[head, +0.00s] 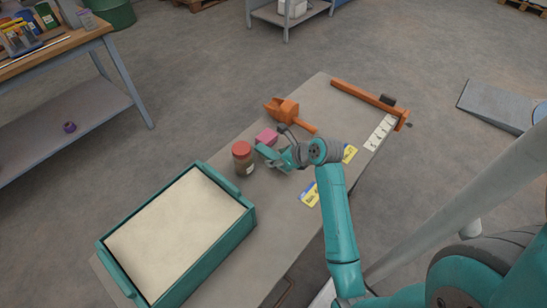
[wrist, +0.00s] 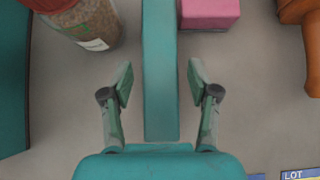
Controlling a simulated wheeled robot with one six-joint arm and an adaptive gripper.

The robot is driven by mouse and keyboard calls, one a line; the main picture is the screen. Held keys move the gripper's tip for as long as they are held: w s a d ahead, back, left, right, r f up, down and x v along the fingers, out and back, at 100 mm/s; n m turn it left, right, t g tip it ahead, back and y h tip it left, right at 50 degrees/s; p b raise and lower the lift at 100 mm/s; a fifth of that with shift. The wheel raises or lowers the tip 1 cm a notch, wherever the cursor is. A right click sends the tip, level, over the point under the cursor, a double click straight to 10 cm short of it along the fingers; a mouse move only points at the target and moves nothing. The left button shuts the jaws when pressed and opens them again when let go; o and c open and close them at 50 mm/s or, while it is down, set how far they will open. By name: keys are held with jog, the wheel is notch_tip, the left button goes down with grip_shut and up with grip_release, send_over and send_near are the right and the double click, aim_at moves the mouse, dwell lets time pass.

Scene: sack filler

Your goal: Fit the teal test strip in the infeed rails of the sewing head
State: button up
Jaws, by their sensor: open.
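The teal test strip (wrist: 160,40) is a long flat bar in the wrist view, running from the top edge down between my fingers. My gripper (wrist: 160,82) is open, with one finger on each side of the strip and a gap on both sides. In the head view my gripper (head: 276,152) is low over the grey bench, beside the pink block and the jar. There I cannot tell the strip apart from my teal fingers. I cannot make out the sewing head or its infeed rails in either view.
A red-lidded jar (head: 243,158) and a pink block (head: 266,137) stand close to my gripper. An orange scoop (head: 285,110) lies behind them. A teal tray of pale material (head: 247,228) fills the bench's near left.

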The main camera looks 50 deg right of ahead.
aim_at(274, 155)
jog(key=v, duration=0.8)
jog(key=shift+s+r, duration=0.2)
jog(key=shift+r, duration=0.05)
jog(key=shift+o, duration=0.6)
jog(key=x, duration=0.2)
jog(key=shift+w+d+f, duration=0.1)
jog(key=shift+w+d, duration=0.1)
jog(key=shift+w, duration=0.1)
jog(key=x, duration=0.5)
jog(key=shift+x, duration=2.6)
jog(key=shift+w+a, duration=0.1)
jog(key=shift+a, duration=0.1)
grip_shut()
